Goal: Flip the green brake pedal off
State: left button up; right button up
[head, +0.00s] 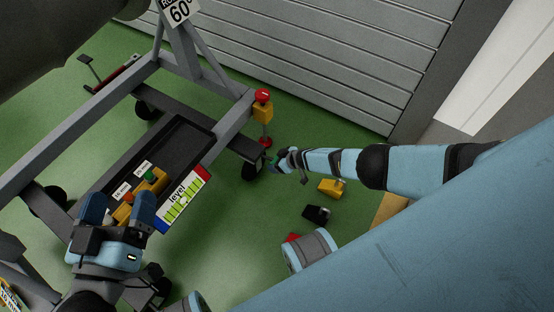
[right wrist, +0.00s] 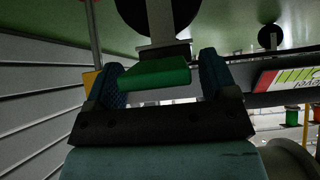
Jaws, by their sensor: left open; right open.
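The green brake pedal (right wrist: 155,75) shows in the right wrist view, on a grey bracket at a dark caster wheel (right wrist: 158,18). My right gripper (right wrist: 162,80) is open, with one finger on each side of the pedal; I cannot tell whether either finger touches it. In the head view my right gripper (head: 281,161) is low beside the cart's caster (head: 251,166) and largely hides the pedal. My left gripper (head: 118,212) is open, its fingers by a yellow button box (head: 151,186) on the cart's black tray (head: 180,140).
The grey cart frame (head: 75,104) fills the left. A red-topped yellow box (head: 263,108) is at its corner. A yellow block (head: 332,187) and a black block (head: 316,213) lie on the green floor. Grey slatted panels (head: 330,60) stand behind.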

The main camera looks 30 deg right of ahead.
pick_arm(q)
notch_tip(320, 180, up, 6)
jog(key=t+p, duration=0.2)
jog(key=p, duration=0.2)
pick_arm(e)
jog(key=v, duration=0.5)
jog(key=shift+w+r, duration=0.2)
jog(key=shift+r, duration=0.05)
pick_arm(q)
jog(key=s+a+f+g+y+p, duration=0.1)
jog(key=a+f+g+y+p, duration=0.1)
jog(key=f, duration=0.4)
jog(key=s+a+f+n+g+y+p, duration=0.1)
jog(key=a+f+g+y+p, duration=0.1)
jog(key=f, duration=0.4)
jog(key=shift+s+a+f+g+y+p, duration=0.2)
jog(key=shift+s+a+g+y+p, duration=0.1)
jog(key=shift+a+g+p, duration=0.75)
pick_arm(e)
jog(key=v, duration=0.8)
jog(key=shift+f, duration=0.15)
pick_arm(q)
jog(key=shift+d, duration=0.2)
pick_arm(e)
jog(key=shift+s, duration=0.1)
